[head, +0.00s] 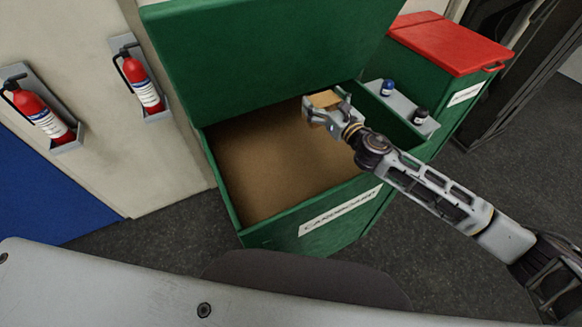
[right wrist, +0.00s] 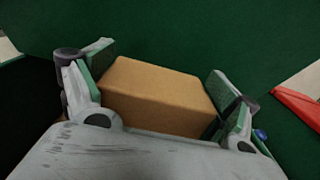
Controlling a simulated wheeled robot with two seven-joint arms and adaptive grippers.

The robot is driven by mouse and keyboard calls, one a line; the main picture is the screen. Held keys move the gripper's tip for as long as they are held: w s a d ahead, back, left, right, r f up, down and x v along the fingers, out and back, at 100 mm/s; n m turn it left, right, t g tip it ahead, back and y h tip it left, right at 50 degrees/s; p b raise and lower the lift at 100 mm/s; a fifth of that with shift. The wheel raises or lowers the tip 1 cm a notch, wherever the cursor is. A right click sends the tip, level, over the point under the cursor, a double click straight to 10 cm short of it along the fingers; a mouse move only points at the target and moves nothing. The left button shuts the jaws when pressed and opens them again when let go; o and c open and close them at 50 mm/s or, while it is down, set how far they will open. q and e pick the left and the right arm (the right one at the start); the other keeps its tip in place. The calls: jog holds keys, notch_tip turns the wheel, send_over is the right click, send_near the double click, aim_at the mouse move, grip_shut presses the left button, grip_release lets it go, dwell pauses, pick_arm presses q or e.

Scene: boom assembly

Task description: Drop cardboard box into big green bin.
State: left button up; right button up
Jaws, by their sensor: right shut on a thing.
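The big green bin (head: 232,205) stands open in the middle of the head view, its lid raised at the back. Its front label reads "CARDBOARD" and its inside bottom looks brown. My right gripper (head: 325,102) is over the right part of the bin's opening. It is shut on a small brown cardboard box (head: 325,98). In the right wrist view the cardboard box (right wrist: 155,95) sits between the two fingers, with green bin surfaces behind it. My left gripper is not in view.
A smaller green bin with a red lid (head: 455,42) stands to the right. A grey shelf (head: 403,108) with a blue-topped and a black-topped item lies between the bins. Two fire extinguishers (head: 140,82) hang on the left wall.

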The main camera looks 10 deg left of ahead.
jog(key=shift+f+b, duration=0.3)
jog(key=shift+f, duration=0.4)
jog(key=shift+f+b, duration=1.85)
jog(key=shift+b, duration=0.15)
jog(key=o, duration=0.6)
